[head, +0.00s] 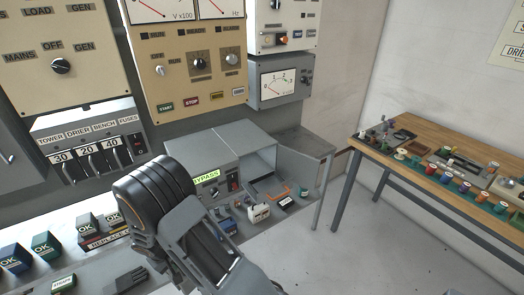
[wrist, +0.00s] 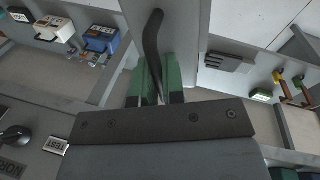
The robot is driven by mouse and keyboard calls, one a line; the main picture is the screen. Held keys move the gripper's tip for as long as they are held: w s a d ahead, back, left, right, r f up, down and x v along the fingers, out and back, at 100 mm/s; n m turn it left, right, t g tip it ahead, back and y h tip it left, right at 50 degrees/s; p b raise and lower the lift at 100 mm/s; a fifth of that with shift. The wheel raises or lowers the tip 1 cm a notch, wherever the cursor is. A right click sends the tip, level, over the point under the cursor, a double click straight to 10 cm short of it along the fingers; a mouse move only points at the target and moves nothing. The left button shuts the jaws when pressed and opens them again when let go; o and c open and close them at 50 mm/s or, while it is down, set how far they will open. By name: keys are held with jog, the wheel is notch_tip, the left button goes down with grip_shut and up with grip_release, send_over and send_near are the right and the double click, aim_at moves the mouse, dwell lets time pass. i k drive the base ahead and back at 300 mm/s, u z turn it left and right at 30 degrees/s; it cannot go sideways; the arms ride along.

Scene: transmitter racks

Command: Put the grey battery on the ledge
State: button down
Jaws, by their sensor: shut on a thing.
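My gripper (wrist: 157,90), with green inner faces on its fingers, is shut on a thin dark curved piece (wrist: 153,35) in the wrist view. I cannot tell what this piece belongs to. In the head view my arm hides the gripper. Block-shaped batteries marked OK stand at the lower left: a blue one (head: 15,258), a green one (head: 46,246) and a dark grey one (head: 88,226).
A grey cabinet (head: 200,152) with a green BYPASS label stands beside an open compartment. Small items lie before it, including a white block (head: 258,212). A wooden bench (head: 425,185) with several spools stands at right. The floor (head: 370,245) between is clear.

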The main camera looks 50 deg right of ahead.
aim_at(298, 150)
jog(key=u, duration=1.5)
jog(key=k, duration=1.9)
jog(key=z, duration=1.6)
